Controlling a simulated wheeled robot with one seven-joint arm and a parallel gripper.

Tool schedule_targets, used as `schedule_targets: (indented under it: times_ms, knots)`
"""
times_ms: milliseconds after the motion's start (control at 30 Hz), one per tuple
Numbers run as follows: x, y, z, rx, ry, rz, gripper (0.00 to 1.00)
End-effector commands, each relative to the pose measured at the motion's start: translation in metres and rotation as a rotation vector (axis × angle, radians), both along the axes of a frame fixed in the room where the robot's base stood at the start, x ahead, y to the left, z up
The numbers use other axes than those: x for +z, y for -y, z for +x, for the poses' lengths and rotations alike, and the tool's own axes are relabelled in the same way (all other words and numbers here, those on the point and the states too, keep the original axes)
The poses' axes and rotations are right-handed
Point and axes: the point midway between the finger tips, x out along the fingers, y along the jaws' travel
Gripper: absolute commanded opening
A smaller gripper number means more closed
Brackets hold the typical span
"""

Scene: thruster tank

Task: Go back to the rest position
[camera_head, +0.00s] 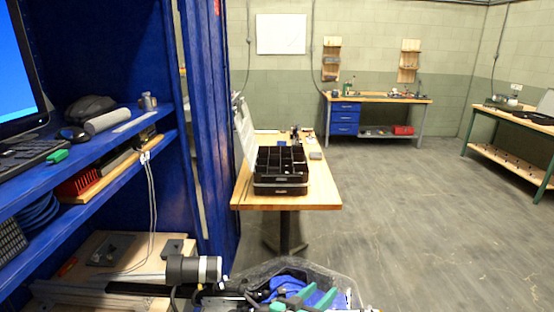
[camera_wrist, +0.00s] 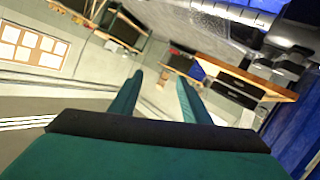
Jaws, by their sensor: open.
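My gripper (camera_wrist: 161,84) shows in the wrist view with two teal fingers spread apart. There is nothing between them, so it is open and empty. The wrist view is strongly tilted and looks out over the room. In the head view, teal finger-like parts (camera_head: 304,297) show at the bottom middle, over a clear-sided bin with blue items; they look like my gripper, but I cannot be sure. No contact with the furniture shows.
A blue shelf unit (camera_head: 200,130) stands close on the left. A wooden table (camera_head: 286,201) ahead bears a black compartment organizer (camera_head: 281,188). Workbenches stand at the back wall (camera_head: 412,98) and the right (camera_head: 508,155). The floor (camera_head: 420,220) on the right is clear.

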Motion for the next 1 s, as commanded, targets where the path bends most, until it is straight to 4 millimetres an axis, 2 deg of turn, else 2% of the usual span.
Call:
schedule_targets:
  times_ms: [100, 233, 367, 667, 867, 1000]
  knots:
    - [0.004, 0.008, -0.018, 0.076, 0.031, -0.106, 0.43]
    - [0.010, 0.007, -0.038, 0.171, 0.063, -0.206, 0.43]
    - [0.003, 0.004, -0.059, 0.266, 0.076, -0.278, 0.43]
    - [-0.053, -0.010, -0.124, 0.482, 0.042, -0.311, 0.43]
    - [-0.090, -0.027, -0.184, 0.600, 0.019, -0.261, 0.43]
    - [-0.110, -0.041, -0.231, 0.662, 0.011, -0.195, 0.43]
